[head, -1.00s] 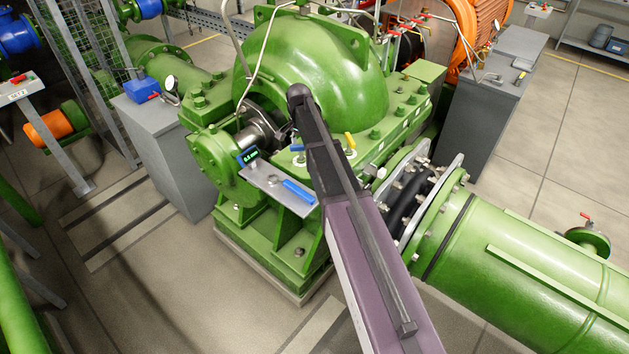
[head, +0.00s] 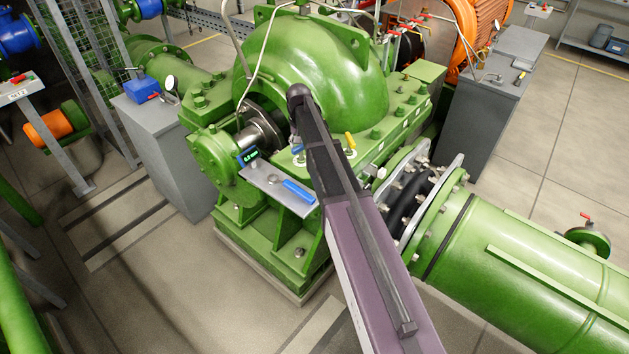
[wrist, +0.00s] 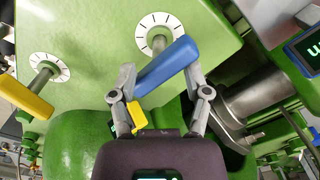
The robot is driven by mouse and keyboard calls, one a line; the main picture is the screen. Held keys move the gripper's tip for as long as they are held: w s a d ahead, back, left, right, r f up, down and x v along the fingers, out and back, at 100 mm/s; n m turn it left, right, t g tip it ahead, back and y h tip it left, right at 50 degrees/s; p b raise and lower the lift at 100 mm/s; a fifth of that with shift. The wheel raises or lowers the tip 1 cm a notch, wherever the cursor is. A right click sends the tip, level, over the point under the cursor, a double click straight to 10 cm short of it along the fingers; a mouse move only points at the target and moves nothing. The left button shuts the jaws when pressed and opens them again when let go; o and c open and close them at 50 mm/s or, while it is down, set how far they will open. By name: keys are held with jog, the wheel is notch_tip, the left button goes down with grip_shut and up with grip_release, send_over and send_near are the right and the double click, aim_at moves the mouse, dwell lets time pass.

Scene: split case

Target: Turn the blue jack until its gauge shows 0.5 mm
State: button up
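The blue jack (wrist: 166,66) has a blue bar handle on a metal stem, in front of a white marked dial (wrist: 160,30) on the green casing. In the head view its blue top (head: 298,148) shows beside my arm. My gripper (wrist: 160,72) is open, with one finger on each side of the blue handle; I cannot tell whether either finger touches it. A gauge with a dark screen is cut off at the right of the wrist view (wrist: 308,50). A small lit gauge (head: 248,156) stands at the plate in the head view; its digits are too small to read surely.
A yellow-handled jack (wrist: 28,97) with its own dial is left of the blue one; its yellow handle (head: 350,141) is right of my arm in the head view. A bare shaft (wrist: 255,95) lies close to the right finger. A blue bar (head: 299,192) lies on the metal plate.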

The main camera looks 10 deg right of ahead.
jog(key=n, duration=0.9)
jog(key=shift+r+n, duration=0.25)
jog(key=shift+n, duration=0.15)
notch_tip(320, 180, up, 14)
jog(key=f+p, duration=0.1)
jog(key=p, duration=1.3)
jog(key=s+f+m+b, duration=0.1)
jog(key=s+f+b, duration=0.2)
jog(key=s, duration=0.3)
jog(key=s+f+m+b, duration=0.2)
jog(key=s+f+b, duration=0.2)
jog(key=s, duration=0.3)
jog(key=s+f+m+b, duration=0.1)
jog(key=s+f+b, duration=0.3)
jog(key=s, duration=0.2)
jog(key=shift+s+f+m+b, duration=0.15)
jog(key=shift+s+m+b, duration=0.2)
jog(key=shift+s+m, duration=0.05)
